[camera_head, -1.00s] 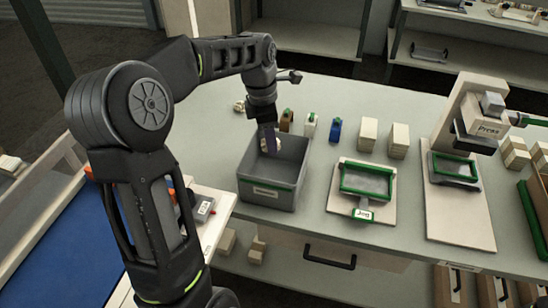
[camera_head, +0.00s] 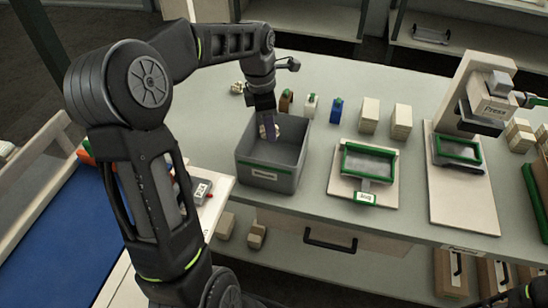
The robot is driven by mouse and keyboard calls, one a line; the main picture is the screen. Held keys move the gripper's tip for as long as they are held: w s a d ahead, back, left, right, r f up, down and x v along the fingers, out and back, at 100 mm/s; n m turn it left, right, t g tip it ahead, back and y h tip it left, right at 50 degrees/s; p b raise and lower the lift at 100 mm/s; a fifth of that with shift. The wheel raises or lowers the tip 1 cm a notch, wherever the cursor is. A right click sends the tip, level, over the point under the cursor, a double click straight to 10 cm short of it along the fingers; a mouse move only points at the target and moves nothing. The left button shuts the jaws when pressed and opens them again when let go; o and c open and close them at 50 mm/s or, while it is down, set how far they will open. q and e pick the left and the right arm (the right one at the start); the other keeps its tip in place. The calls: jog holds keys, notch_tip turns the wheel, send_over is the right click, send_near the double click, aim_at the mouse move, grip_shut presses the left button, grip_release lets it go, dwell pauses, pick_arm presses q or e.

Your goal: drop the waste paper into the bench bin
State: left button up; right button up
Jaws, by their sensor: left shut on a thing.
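The bench bin (camera_head: 266,178) is a grey open box with a green stripe and a label on its front. It stands near the bench's left end. My left gripper (camera_head: 268,128) points down over the bin's opening. It is shut on the waste paper (camera_head: 276,131), a small pale crumpled piece partly hidden by the fingers. The fingertips appear at or just below the level of the bin's back rim; the exact depth is hard to tell.
Small brown, white and blue items stand behind the bin, with pale block stacks (camera_head: 369,115) beside them. Right of the bin are a green-framed jig (camera_head: 368,160) and a press (camera_head: 492,105). A blue surface (camera_head: 50,245) lies at left. Bare bench separates bin and jig.

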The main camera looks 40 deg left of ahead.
pick_arm(q)
notch_tip(320, 180, down, 2)
jog(key=shift+f+b, duration=0.1)
jog(key=shift+b, duration=0.35)
jog(key=o, duration=1.4)
jog(key=shift+r, duration=0.2)
jog(key=r, duration=0.5)
jog(key=r+b, duration=0.1)
jog(key=r, duration=0.1)
jog(key=shift+s+a+r, duration=0.3)
jog(key=shift+a, duration=0.05)
